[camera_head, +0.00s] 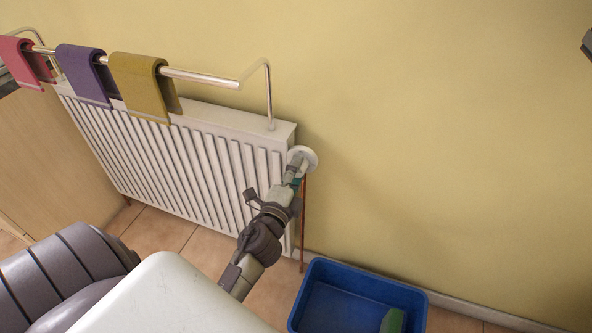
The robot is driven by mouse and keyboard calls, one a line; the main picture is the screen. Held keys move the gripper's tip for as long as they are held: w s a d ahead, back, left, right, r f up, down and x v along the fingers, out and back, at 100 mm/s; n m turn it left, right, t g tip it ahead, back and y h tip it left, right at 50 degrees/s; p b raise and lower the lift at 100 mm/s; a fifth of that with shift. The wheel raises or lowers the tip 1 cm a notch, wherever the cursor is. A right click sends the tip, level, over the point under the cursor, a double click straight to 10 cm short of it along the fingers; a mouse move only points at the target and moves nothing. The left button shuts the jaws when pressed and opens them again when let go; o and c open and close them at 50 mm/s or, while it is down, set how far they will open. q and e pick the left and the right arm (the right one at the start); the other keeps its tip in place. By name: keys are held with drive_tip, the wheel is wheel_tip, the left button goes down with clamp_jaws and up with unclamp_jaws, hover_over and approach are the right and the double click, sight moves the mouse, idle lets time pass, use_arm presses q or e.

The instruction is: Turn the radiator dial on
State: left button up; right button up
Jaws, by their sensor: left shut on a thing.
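The white radiator (190,165) stands against the yellow wall. Its pale dial (304,157) sits at the upper right end, next to a copper pipe. My left gripper (293,176) reaches up from below and is shut on the dial. The fingers cover part of the dial, so its setting cannot be read. My right gripper is not recognizable in this view.
A metal rail (200,78) above the radiator carries pink (24,62), purple (82,72) and mustard (140,83) cloths. A blue bin (345,278) with a green item (392,321) stands on the tiles below.

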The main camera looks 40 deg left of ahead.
use_arm(q)
drive_tip(key=shift+m, duration=1.6)
use_arm(e)
drive_tip(key=shift+s+f, duration=0.15)
drive_tip(key=shift+f, duration=0.35)
use_arm(q)
drive_tip(key=o, duration=1.1)
drive_tip(key=shift+w, duration=0.1)
drive_tip(key=shift+o, duration=0.2)
